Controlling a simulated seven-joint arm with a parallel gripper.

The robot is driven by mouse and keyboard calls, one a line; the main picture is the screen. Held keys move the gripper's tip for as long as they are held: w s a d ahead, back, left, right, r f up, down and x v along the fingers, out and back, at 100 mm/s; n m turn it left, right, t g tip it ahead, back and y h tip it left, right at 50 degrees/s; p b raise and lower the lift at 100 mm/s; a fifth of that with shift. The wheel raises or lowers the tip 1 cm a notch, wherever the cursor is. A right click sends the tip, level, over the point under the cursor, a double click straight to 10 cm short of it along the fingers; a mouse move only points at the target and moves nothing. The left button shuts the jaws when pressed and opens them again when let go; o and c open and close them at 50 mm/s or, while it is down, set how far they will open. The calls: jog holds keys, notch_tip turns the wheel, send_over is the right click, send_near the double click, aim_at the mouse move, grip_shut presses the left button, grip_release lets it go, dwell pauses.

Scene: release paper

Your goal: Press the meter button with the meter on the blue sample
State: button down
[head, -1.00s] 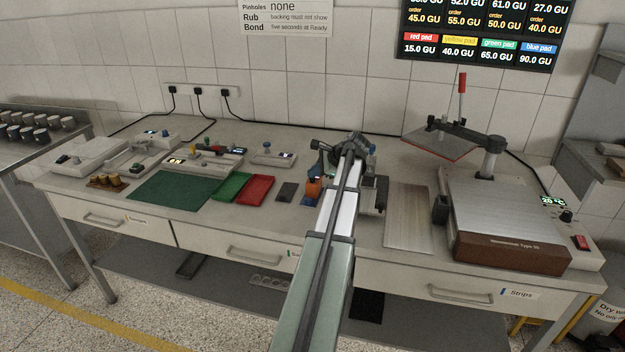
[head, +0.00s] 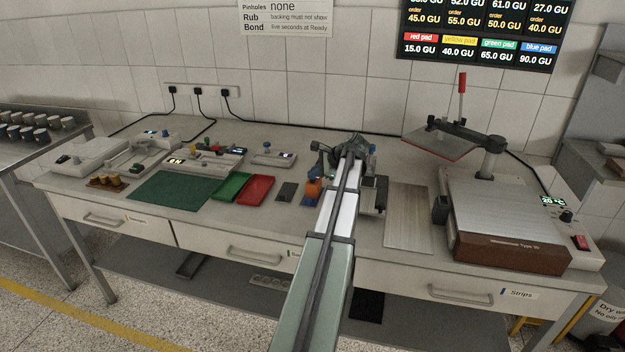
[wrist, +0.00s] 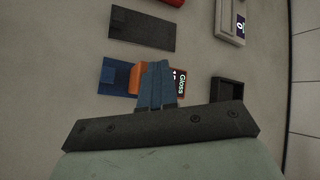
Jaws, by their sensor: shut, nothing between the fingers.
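The orange meter (wrist: 134,79) lies on the blue sample (wrist: 114,73), both below my gripper in the wrist view. The meter's dark screen (wrist: 180,84) reads "Gloss" and shows to the right of my fingers. In the head view, the orange meter (head: 313,188) sits on the blue sample (head: 309,201), just left of my arm. My gripper (wrist: 158,66) is shut and empty. Its fingers cover the middle of the meter, so the button is hidden. I cannot tell whether the fingertips touch the meter.
A dark grey sample (wrist: 141,29) lies beside the blue one. A small black open box (wrist: 227,91) and a grey device with a display (wrist: 230,20) are nearby. Red (head: 256,190) and green (head: 231,187) trays lie left on the bench; a metal plate (head: 408,215) lies right.

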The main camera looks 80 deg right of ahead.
aim_at(314, 181)
jog(key=shift+r, duration=0.9)
jog(key=shift+r, duration=0.1)
notch_tip(314, 181, up, 5)
jog(key=shift+f, duration=0.1)
dwell(0.3)
dwell(0.8)
